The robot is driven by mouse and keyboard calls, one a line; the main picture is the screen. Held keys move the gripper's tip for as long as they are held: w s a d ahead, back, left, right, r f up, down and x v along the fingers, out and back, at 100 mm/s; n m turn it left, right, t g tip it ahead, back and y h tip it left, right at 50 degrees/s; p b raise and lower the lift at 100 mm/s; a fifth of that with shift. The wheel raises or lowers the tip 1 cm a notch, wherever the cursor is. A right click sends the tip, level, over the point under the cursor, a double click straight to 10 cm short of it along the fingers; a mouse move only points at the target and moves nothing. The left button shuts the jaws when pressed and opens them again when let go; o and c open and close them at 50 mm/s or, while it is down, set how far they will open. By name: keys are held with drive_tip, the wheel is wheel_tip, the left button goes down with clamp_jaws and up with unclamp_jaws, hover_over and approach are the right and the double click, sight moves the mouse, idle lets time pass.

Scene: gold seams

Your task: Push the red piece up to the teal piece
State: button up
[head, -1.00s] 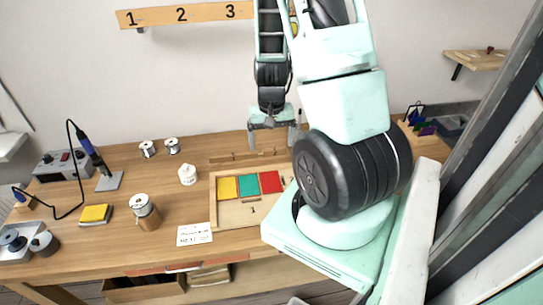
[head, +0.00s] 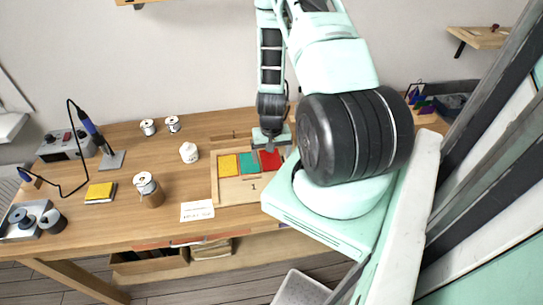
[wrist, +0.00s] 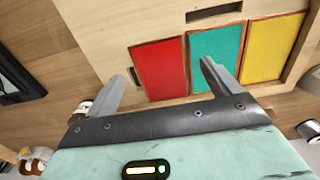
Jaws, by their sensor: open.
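The red piece (head: 271,160) is a flat rectangle in the wooden tray (head: 236,196), at the right end of a row. The teal piece (head: 250,163) lies just left of it, and the yellow piece (head: 228,166) is beyond that. In the wrist view the red piece (wrist: 160,72) is beside the teal piece (wrist: 214,55); only a very narrow seam shows between them, and I cannot tell if they touch. My gripper (wrist: 163,70) is open and empty above the red piece, with one finger outside its free side and one over the teal piece.
The yellow piece also shows in the wrist view (wrist: 272,48). A white card (head: 197,210) lies in front of the tray. A white pot (head: 189,152) and a spool (head: 148,190) stand left of it. My arm blocks the table's right part.

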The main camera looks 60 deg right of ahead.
drive_tip(key=shift+f, duration=0.9)
drive_tip(key=shift+s+f, duration=0.1)
drive_tip(key=shift+s, duration=0.05)
drive_tip(key=c, duration=1.1)
